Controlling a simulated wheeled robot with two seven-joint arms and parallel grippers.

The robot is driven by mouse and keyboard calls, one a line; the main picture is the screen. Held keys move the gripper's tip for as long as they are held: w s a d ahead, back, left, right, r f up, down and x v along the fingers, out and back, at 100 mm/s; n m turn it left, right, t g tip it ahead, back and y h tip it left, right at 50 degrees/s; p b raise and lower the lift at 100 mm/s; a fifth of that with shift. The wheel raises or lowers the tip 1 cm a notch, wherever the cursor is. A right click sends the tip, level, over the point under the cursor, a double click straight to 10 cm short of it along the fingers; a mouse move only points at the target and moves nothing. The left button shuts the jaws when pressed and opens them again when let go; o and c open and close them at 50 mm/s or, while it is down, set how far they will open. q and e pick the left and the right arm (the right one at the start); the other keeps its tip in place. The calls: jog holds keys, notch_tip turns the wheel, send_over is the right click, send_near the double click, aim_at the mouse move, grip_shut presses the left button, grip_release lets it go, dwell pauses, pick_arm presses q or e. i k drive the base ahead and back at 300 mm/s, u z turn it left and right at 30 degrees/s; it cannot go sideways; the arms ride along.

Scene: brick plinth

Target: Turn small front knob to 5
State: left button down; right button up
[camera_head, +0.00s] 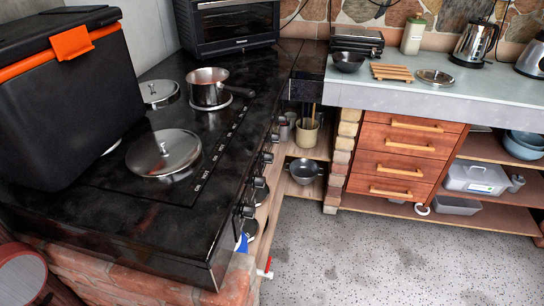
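The black stove (120,215) runs along the left of the head view on a brick base. A row of dark knobs sits on its right-hand side face. The knobs nearest me are one dark knob (249,211) and another just below it (240,235), close to the near corner. More knobs, such as this one (267,157), continue toward the back. The knobs are seen steeply from above, so their markings and pointer positions cannot be read. I cannot tell which is the small front knob. Neither of my grippers is in view.
A black box with orange trim (60,110), a saucepan (208,88) and a round lid (163,152) stand on the stove. A blue item (242,243) and a red-handled fitting (264,270) are below the near corner. Open floor (350,265) lies right of the stove.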

aim_at(275, 137)
jog(key=z, duration=1)
jog(key=k, duration=1.3)
jog(key=z, duration=0.95)
jog(key=i, duration=2.2)
jog(key=u, duration=1.35)
jog(key=i, duration=1.3)
jog(key=u, duration=1.4)
